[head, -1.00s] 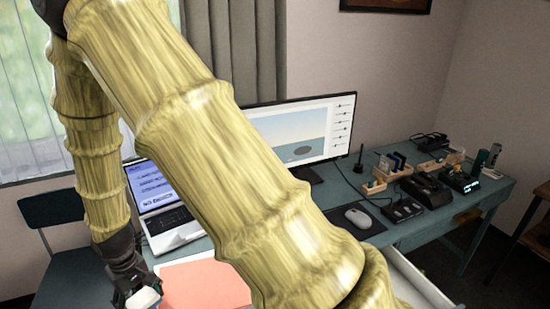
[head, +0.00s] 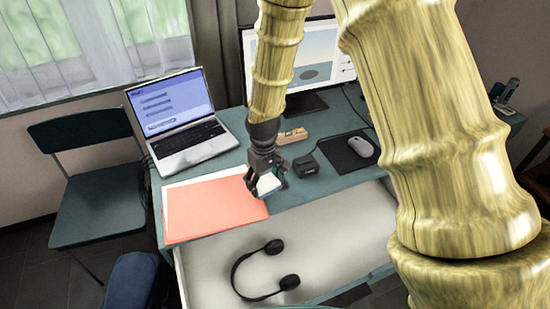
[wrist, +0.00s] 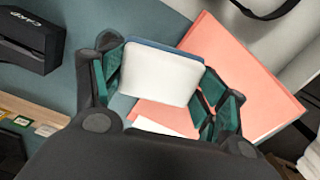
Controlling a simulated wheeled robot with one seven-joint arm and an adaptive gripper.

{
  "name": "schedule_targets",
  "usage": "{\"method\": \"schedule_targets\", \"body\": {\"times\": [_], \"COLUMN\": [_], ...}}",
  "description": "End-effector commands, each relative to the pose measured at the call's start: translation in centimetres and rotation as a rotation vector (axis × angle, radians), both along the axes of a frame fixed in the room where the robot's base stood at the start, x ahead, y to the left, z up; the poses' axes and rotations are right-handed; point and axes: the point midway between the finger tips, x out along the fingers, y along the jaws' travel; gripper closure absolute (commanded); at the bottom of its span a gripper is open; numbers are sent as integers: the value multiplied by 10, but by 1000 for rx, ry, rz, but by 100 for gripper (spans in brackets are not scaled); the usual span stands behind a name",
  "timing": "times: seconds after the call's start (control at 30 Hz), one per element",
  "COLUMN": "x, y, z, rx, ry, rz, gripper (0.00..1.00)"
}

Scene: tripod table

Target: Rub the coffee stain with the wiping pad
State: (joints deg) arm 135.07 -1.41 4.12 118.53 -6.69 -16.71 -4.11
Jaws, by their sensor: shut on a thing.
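My gripper (head: 266,181) is shut on the wiping pad (head: 268,187), a small white block with a blue layer. In the head view they are at the right edge of the salmon folder (head: 215,207) on the desk. In the wrist view the pad (wrist: 160,76) sits between the fingers, its white face toward the camera, partly in front of the folder (wrist: 240,75). I cannot tell whether the pad touches the desk (head: 330,188). No coffee stain can be made out in either view; my gripper and the pad hide part of the desk.
A laptop (head: 185,125) stands behind the folder. A black card box (head: 305,166), a wooden holder (head: 292,137) and a mouse (head: 360,146) lie to the right. Headphones (head: 262,272) lie in the open drawer (head: 335,235) in front. A chair (head: 95,205) stands left.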

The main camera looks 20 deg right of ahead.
Motion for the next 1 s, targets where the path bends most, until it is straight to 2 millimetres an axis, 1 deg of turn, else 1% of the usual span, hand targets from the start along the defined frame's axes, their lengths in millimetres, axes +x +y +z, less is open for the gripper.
{"method": "schedule_targets", "body": {"times": [0.03,0.1,0.5,0.7,0.83,1.0], "x": [2,6,26,33,36,37], "y": [-1,-2,-9,-12,-14,-15], "z": [11,15,33,37,38,36], "rx": [1,1,2,2,3,2], "ry": [2,1,2,3,2,1], "rz": [72,190,862,1154,1276,1349], "gripper": [46,46,46,46,46,46]}}
